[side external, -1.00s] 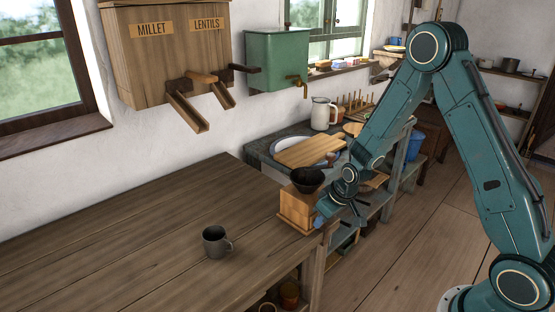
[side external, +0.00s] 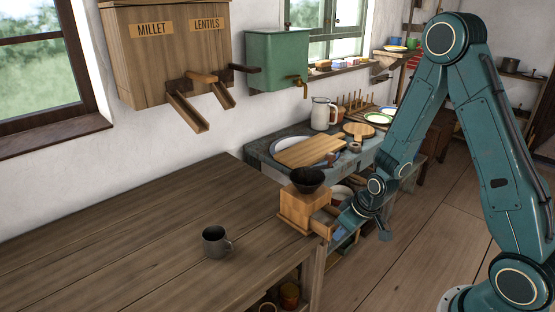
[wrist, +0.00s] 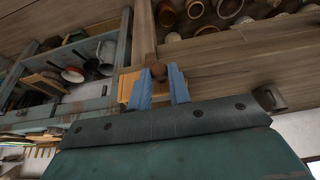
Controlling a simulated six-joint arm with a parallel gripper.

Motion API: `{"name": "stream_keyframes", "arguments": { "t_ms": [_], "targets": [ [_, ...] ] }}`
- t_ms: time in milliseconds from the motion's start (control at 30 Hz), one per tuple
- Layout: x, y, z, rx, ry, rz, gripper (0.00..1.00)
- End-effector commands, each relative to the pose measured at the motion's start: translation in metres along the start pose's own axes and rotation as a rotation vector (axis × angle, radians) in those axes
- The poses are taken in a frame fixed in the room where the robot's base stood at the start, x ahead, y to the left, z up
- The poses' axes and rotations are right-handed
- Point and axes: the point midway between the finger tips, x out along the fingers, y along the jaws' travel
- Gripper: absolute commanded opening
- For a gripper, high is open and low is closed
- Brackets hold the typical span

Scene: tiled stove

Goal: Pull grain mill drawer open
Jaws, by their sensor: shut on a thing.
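The wooden grain mill (side external: 297,206) with its dark hopper bowl (side external: 307,180) stands at the right end of the wooden table. Its drawer (side external: 321,220) sticks out of the box on the side facing my arm, partly open. My gripper (side external: 341,217) is at the drawer's front end. In the wrist view the blue fingers of my gripper (wrist: 159,76) are closed around the drawer's small brown knob (wrist: 158,70). Part of the light wooden mill (wrist: 126,86) shows behind the left finger. The drawer's inside is hidden.
A dark metal mug (side external: 215,241) stands on the wooden table (side external: 130,250), left of the mill. Behind are a counter with a cutting board (side external: 308,151) and a white jug (side external: 323,114). The floor (side external: 420,225) beside the table is open.

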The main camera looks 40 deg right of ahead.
Motion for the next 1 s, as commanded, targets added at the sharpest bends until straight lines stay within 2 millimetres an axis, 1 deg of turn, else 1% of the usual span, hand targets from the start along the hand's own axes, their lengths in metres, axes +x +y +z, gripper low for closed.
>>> {"name": "stream_keyframes", "arguments": {
  "t_ms": [200, 233, 300, 333, 767, 1000],
  "targets": [
    [0.000, 0.000, 0.000, 0.000, 0.000, 0.000, 0.00],
    [0.000, 0.000, -0.001, 0.000, 0.000, 0.000, 0.25],
    [0.000, 0.000, -0.001, 0.000, 0.001, 0.000, 0.38],
    [0.000, 0.000, -0.001, 0.000, 0.001, 0.000, 0.42],
    [-0.002, 0.000, -0.001, 0.000, 0.001, 0.000, 0.42],
    [-0.015, 0.000, -0.002, 0.000, 0.003, 0.001, 0.42]
  ]
}}
